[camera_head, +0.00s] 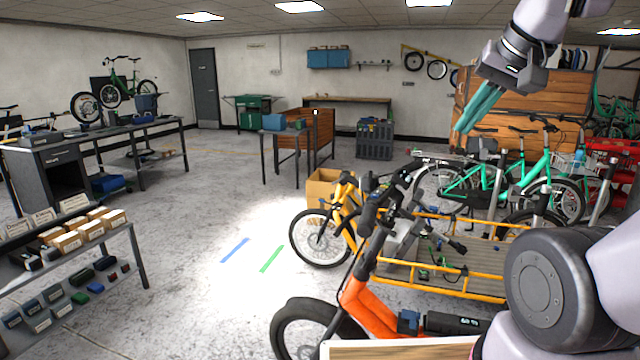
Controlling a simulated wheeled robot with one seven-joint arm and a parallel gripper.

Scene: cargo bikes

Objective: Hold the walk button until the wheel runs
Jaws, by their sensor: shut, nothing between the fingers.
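My gripper (463,128) is raised at the upper right, its teal fingers pointing down and left. It is shut and empty, and looks apart from the bikes. An orange cargo bike (372,312) stands in the foreground, with its dark wheel (300,330) partly cut off by the lower edge. Its black handlebar grip (372,212) rises in the middle of the view. A yellow cargo bike (345,205) stands behind it, with a spoked wheel (318,238) on the floor. I cannot make out the walk button or tell whether a wheel is turning.
A yellow-railed cargo bed (440,285) lies right of the handlebar. Several green bikes (540,170) crowd the right side. A shelf (140,262) with small boxes stands at the left. The floor (215,205) between shelf and bikes is clear, marked with blue and green strips.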

